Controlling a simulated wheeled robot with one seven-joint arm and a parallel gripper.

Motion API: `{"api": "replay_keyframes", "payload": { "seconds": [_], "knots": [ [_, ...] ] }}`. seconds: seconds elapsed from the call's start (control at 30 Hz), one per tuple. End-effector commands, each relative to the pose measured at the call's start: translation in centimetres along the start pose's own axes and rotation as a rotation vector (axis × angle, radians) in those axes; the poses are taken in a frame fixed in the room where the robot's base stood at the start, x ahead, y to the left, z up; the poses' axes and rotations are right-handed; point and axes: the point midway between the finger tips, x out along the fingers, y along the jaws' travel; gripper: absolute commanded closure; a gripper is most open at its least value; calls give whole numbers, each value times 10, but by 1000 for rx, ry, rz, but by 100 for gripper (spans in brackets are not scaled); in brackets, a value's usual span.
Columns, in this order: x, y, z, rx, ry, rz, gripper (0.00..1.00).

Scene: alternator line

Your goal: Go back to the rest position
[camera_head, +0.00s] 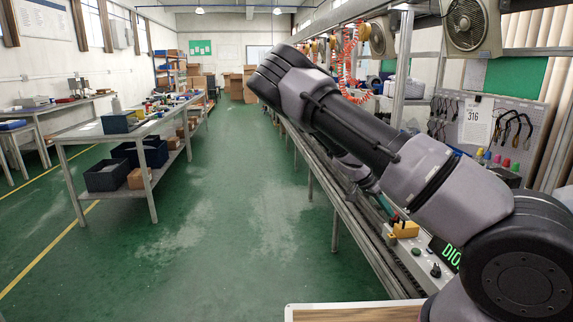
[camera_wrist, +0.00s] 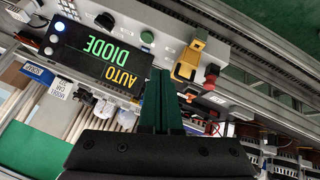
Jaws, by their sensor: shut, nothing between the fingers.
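My gripper (camera_wrist: 164,76) shows in the wrist view as two dark green fingers side by side, shut with nothing between them. The fingers are in front of the lower edge of a control panel (camera_wrist: 150,22) with a display (camera_wrist: 75,45) reading "DIODE" and "AUTO". In the head view my arm reaches from the lower right up and across the workbench line (camera_head: 345,222).
A yellow part (camera_wrist: 189,62) sits on the panel; it also shows in the head view (camera_head: 404,229). Red coiled hoses (camera_head: 350,65) hang above the line. A table with bins (camera_head: 104,176) stands left. The green aisle floor (camera_head: 235,200) is clear.

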Motion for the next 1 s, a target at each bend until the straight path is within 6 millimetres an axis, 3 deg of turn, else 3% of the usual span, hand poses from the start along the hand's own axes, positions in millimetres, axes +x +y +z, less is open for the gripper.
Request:
{"api": "replay_keyframes", "payload": {
  "seconds": [0.27, 0.5, 0.77, 1.0],
  "knots": [
    [-53, 36, 9, -54, -336, -113, 100],
    [-121, 68, 0, -134, -524, -299, 100],
    [-201, 120, -23, -237, -598, -553, 100],
    [-267, 184, -44, -339, -534, -788, 100]
  ]
}}
